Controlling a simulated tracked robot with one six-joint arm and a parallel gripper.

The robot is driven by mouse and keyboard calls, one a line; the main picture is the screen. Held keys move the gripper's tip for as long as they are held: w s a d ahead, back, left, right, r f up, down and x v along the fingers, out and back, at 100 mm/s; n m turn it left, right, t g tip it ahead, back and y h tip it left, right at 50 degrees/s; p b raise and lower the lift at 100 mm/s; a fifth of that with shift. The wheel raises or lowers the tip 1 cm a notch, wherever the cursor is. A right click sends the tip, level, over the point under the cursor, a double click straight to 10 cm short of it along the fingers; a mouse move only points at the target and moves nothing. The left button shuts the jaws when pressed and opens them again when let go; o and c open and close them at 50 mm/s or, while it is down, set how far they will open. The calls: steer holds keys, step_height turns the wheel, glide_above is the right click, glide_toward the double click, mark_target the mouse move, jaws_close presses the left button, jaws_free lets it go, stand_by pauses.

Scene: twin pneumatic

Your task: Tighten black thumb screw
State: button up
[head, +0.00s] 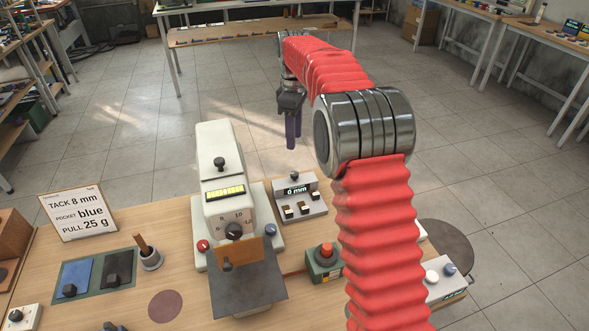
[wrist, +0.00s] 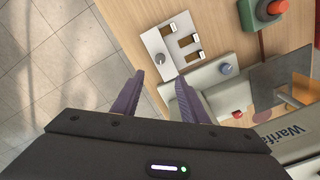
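A cream machine (head: 222,178) stands on the wooden bench in the head view. It has a black knob (head: 219,163) on top, a larger black dial knob (head: 233,231) on its front and a small dark knob (head: 227,265) lower down. I cannot tell for certain which is the black thumb screw. My gripper (head: 293,146) hangs above and behind the grey "0 mm" box, right of the machine and apart from it. In the wrist view its purple fingers (wrist: 160,78) are spread with nothing between them. The machine's lettered side shows at lower right (wrist: 292,132).
The grey "0 mm" box (head: 301,203) has several switches. A green box with a red button (head: 326,260) stands right of the machine. Blue and black pads (head: 75,275) lie at left.

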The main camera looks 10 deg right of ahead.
mark_target(295, 173)
step_height(295, 173, down, 14)
steer(key=shift+r, duration=0.15)
stand_by(0.5)
steer(key=shift+c, duration=0.2)
jaws_close()
steer(key=shift+m, duration=0.4)
steer(key=m, duration=0.6)
steer(key=shift+w+r, duration=0.1)
steer(key=m, duration=0.3)
steer(key=shift+m, duration=0.3)
steer(key=shift+d+m, duration=0.1)
steer(key=shift+m, duration=1.7)
